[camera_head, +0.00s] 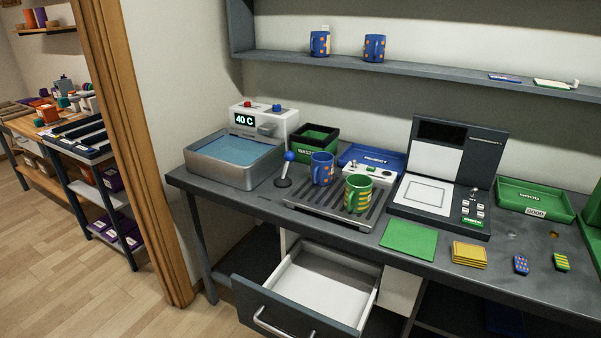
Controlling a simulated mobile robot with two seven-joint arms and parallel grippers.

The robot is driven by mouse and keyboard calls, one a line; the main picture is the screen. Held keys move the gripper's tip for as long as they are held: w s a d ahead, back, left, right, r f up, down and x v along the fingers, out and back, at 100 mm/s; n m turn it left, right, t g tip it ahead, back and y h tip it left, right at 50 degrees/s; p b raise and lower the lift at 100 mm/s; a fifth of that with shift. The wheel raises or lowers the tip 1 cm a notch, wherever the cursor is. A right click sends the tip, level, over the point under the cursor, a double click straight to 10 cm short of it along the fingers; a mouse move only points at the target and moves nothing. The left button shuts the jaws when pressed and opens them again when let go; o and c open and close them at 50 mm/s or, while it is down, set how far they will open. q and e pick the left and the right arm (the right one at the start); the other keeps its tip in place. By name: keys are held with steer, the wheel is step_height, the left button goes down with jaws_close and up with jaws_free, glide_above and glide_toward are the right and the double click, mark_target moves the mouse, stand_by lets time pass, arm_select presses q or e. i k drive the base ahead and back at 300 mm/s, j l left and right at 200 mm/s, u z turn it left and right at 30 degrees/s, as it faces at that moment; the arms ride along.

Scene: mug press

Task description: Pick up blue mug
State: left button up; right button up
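A blue mug (322,168) with orange dots stands upright on the dark slatted tray (300,199) in the middle of the workbench. A green mug (358,194) with yellow stripes stands on the same tray, just in front and to the right of it. Two more blue mugs with orange dots stand on the wall shelf: a left one (319,43) and a right one (374,48). Neither of my grippers shows in the head view.
An open drawer (323,286) juts out below the tray. Left of the tray are a blue-knobbed lever (289,156) and a water bath (212,173). A waste bin (318,131) and blue tray (383,154) stand behind. Right are a grey machine (423,195) and a green sheet (408,241).

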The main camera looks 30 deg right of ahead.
mark_target(322, 165)
steer(key=i+j+u, duration=0.1)
steer(key=i+u, duration=0.35)
steer(key=i, duration=1.55)
steer(key=i+j+z, duration=0.1)
steer(key=i+z, duration=0.25)
steer(key=i+j+z, duration=0.3)
steer(key=i, duration=0.2)
steer(key=l+z, duration=0.1)
steer(key=z, duration=1.45)
